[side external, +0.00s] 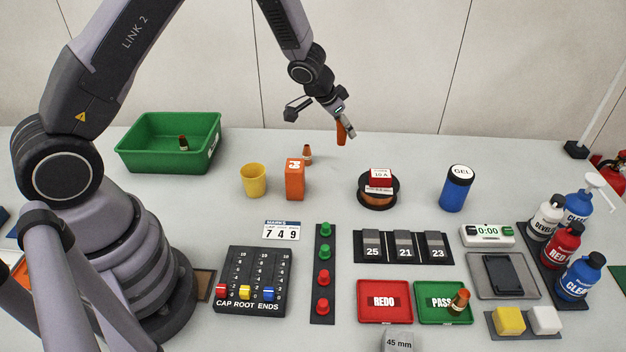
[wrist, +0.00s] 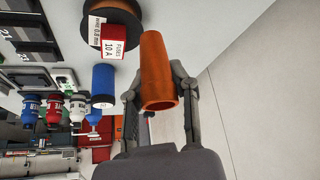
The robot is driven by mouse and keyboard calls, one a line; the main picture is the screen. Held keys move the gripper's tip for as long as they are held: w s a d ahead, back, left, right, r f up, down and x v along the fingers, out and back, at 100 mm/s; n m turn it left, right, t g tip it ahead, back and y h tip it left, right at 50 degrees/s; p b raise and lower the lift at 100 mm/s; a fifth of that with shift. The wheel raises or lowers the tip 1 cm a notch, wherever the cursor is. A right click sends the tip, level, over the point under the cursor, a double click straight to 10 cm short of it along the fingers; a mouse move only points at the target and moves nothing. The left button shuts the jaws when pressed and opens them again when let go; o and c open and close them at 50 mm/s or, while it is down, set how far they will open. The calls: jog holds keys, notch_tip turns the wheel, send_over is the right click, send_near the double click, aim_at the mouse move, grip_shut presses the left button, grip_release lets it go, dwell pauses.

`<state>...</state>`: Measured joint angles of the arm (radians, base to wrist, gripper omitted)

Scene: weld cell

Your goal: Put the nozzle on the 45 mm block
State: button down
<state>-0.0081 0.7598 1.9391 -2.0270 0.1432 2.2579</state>
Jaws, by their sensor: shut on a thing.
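My gripper (side external: 345,127) is shut on an orange-copper tapered nozzle (side external: 341,134) and holds it in the air above the back of the table. In the wrist view the nozzle (wrist: 158,75) sits between the two fingers, with its open end towards the camera. The grey 45 mm block (side external: 398,343) stands at the front edge of the side view, partly cut off, far from my gripper. Other similar nozzles stand in the green bin (side external: 140,159), beside the orange box (side external: 295,180), and leaning on the green PASS tray (side external: 430,314).
A wire spool (side external: 378,198) with a red fuse box on it stands below and right of my gripper. A blue GEL can (side external: 456,188), a yellow cup (side external: 253,180), and a rack of grey blocks (side external: 404,260) are around. The red REDO tray (side external: 384,302) lies behind the 45 mm block.

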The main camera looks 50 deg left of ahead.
jog(key=s+d+r+m+g+h, duration=0.3)
jog(key=s+d+m+g+h, duration=0.2)
jog(key=s+d+m, duration=1.25)
jog(key=s+d+r+m+g, duration=0.1)
jog(key=s+d+g, duration=0.1)
jog(key=s+d, duration=0.35)
jog(key=s+d+m+g, duration=0.1)
jog(key=s+d, duration=0.1)
jog(key=s, duration=0.7)
send_over(403, 351)
jog(key=a, duration=0.1)
jog(key=shift+y, duration=0.4)
jog(key=f, duration=0.8)
jog(key=shift+s+f, duration=0.1)
jog(key=shift+s, duration=0.25)
jog(key=shift+w+d+f, duration=0.3)
jog(key=shift+d+f, duration=0.1)
jog(key=shift+f, duration=0.1)
jog(key=shift+d+f, duration=0.1)
jog(key=shift+f, duration=1.55)
